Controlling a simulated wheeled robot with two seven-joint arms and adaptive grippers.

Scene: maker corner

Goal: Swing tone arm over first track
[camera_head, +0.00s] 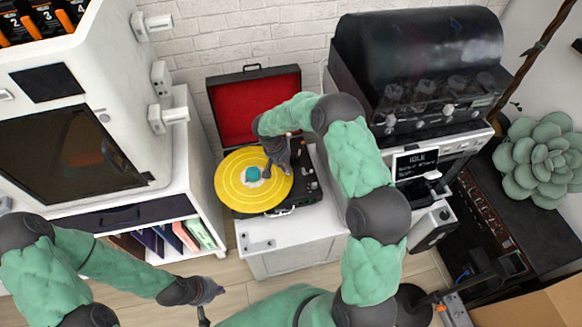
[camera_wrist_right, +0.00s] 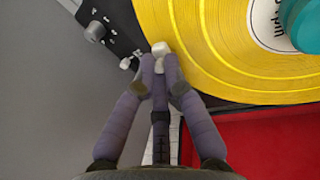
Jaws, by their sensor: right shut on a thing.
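The record player (camera_head: 306,192) is a black case with its red-lined lid (camera_head: 231,112) raised, on a white cabinet. A yellow record (camera_head: 234,196) lies on it with a teal piece (camera_head: 253,174) at its centre. My right gripper (camera_head: 272,172) reaches down over the record's right side. In the right wrist view the right gripper (camera_wrist_right: 161,75) is shut around the tone arm, whose pale tip (camera_wrist_right: 160,48) shows just past the fingertips at the record's outer edge (camera_wrist_right: 195,50). The tip's height above the record cannot be told. My left gripper (camera_head: 212,302) is open and empty, low over the floor.
A black-topped machine with an IDLE display (camera_head: 415,161) stands right of the player. A white cabinet with a shelf of books (camera_head: 185,236) is at left. A succulent (camera_head: 540,160) sits at far right. The white cabinet top (camera_head: 290,228) before the player is mostly clear.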

